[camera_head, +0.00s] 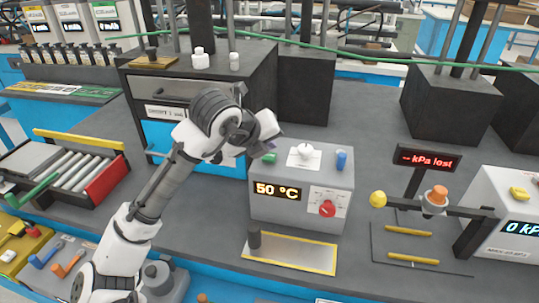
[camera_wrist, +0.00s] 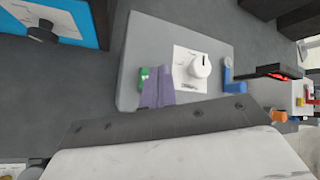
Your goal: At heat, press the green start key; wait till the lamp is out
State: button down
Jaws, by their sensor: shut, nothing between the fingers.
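The grey heat box (camera_head: 283,205) stands on the bench in the middle of the head view, and its display (camera_head: 277,191) reads 50 °C. The green start key (camera_head: 268,158) is at the left of its top; it also shows in the wrist view (camera_wrist: 143,76), partly covered by a fingertip. My gripper (camera_head: 274,143) is shut and empty, just above and beside the green key. Its purple fingers (camera_wrist: 157,88) also show in the wrist view. I cannot tell whether they touch the key. I cannot make out a lamp on the box.
A white dial (camera_head: 305,152) and a blue lever (camera_head: 341,160) share the box top. A red knob (camera_head: 327,208) is on its front. A yellow-edged plate (camera_head: 295,253) lies in front. A kPa stand (camera_head: 429,158) is at right, a dark drawer cabinet (camera_head: 262,90) behind.

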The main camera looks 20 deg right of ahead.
aim_at(267, 158)
jog(key=shift+f+b, duration=0.45)
jog(key=shift+f+b, duration=0.35)
jog(key=shift+f, duration=0.1)
dwell(0.5)
jog(key=shift+r, duration=0.1)
jog(key=shift+r+p, duration=0.6)
jog(key=shift+r, duration=0.15)
jog(key=shift+r+p, duration=1.85)
jog(key=shift+r, duration=0.75)
